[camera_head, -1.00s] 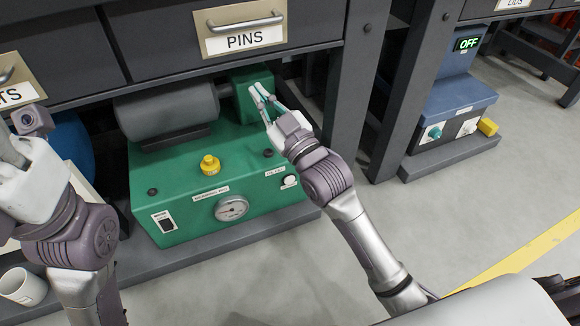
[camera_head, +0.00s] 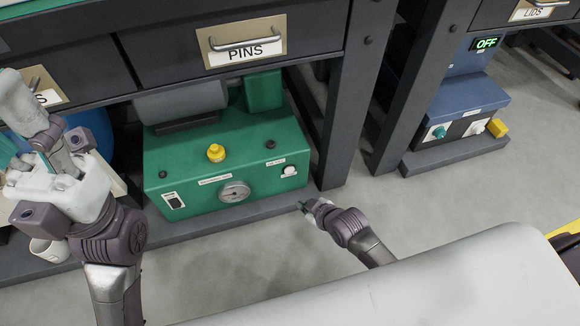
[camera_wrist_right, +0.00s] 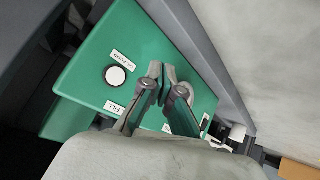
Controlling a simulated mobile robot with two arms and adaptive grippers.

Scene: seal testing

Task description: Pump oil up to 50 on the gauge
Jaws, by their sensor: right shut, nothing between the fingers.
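The green oil pump unit (camera_head: 228,152) sits under the bench. Its round gauge (camera_head: 234,191) is on the sloped front, and the needle is too small to read. A white round button (camera_head: 289,170) is at the right of that front; it also shows in the right wrist view (camera_wrist_right: 115,75) between small labels. My right gripper (camera_head: 304,206) is shut and empty, low in front of the unit's right end, apart from the button. In the wrist view its fingertips (camera_wrist_right: 163,73) are right of the button. My left gripper (camera_head: 45,163) is at the far left; its fingers are unclear.
A yellow cap (camera_head: 216,152) is on top of the unit and a dark switch (camera_head: 174,200) at its front left. The PINS drawer (camera_head: 245,48) overhangs it. A bench leg (camera_head: 345,125) stands at its right. A blue device (camera_head: 457,115) reads OFF. A white mug (camera_head: 48,250) stands lower left.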

